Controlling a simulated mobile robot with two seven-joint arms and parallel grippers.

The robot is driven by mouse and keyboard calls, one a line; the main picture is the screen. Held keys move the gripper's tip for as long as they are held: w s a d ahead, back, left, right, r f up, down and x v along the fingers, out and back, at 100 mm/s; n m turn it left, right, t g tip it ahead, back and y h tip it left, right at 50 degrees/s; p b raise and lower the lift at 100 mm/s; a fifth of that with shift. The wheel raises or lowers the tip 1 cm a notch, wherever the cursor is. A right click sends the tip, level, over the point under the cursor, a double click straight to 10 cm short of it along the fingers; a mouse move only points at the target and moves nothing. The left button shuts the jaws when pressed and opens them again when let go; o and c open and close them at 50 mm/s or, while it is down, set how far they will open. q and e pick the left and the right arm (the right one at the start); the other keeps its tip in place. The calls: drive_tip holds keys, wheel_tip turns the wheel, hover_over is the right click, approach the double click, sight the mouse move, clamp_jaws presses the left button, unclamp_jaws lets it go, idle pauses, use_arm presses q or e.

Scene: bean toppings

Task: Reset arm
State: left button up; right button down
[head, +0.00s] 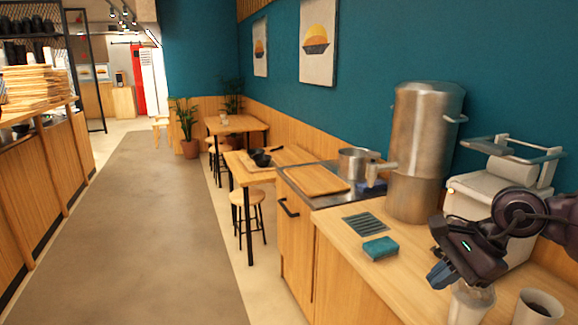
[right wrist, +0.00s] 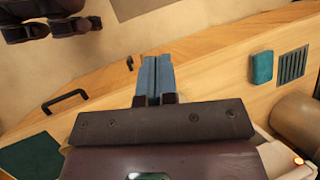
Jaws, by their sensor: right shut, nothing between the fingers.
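My right gripper (head: 441,273) is over the right end of the wooden counter, above and beside a pale cup (head: 470,305). Its blue fingers are together with nothing between them; they also show closed in the right wrist view (right wrist: 153,80). In that view the fingers appear over the counter's front edge. My left gripper does not show in the head view. A dark part at the top left of the right wrist view is cut off, and I cannot tell what it is.
The counter (head: 385,285) holds a blue-green sponge (head: 380,248), a drain grate (head: 365,224), a tall metal urn (head: 424,150), a pot (head: 357,162) and a white machine (head: 490,200). A second cup (head: 538,307) with dark contents stands at the lower right. The aisle floor (head: 150,240) is clear.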

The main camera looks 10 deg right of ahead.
drive_tip(key=w+a+r+m+t+y, duration=0.25)
drive_tip(key=a+m+y, duration=0.25)
drive_tip(key=m, duration=0.3)
drive_tip(key=w+a+r+m+t+y, duration=0.2)
drive_tip(key=w+a+m+t+y, duration=0.1)
drive_tip(key=a+m+y, duration=0.3)
drive_tip(key=d+f+m+t+h, duration=0.2)
drive_tip(key=f+m+t+h, duration=0.15)
drive_tip(key=f+m, duration=0.45)
drive_tip(key=d+f+m+t+h, duration=0.2)
drive_tip(key=d+f+m+h, duration=0.15)
drive_tip(key=m, duration=0.85)
drive_tip(key=d+f+m+t+h, duration=0.1)
drive_tip(key=f+m+t+h, duration=0.2)
drive_tip(key=f+m+h, duration=0.5)
drive_tip(key=s+d+f+m+g+h, duration=0.1)
drive_tip(key=s+f+m+g, duration=0.3)
drive_tip(key=s+f+m, duration=0.9)
drive_tip(key=s+f+h, duration=0.1)
drive_tip(key=s+f, duration=0.5)
drive_tip(key=s, duration=0.3)
drive_tip(key=shift+d+f+g, duration=0.2)
drive_tip(key=shift+d+g, duration=0.2)
drive_tip(key=shift+s, duration=0.1)
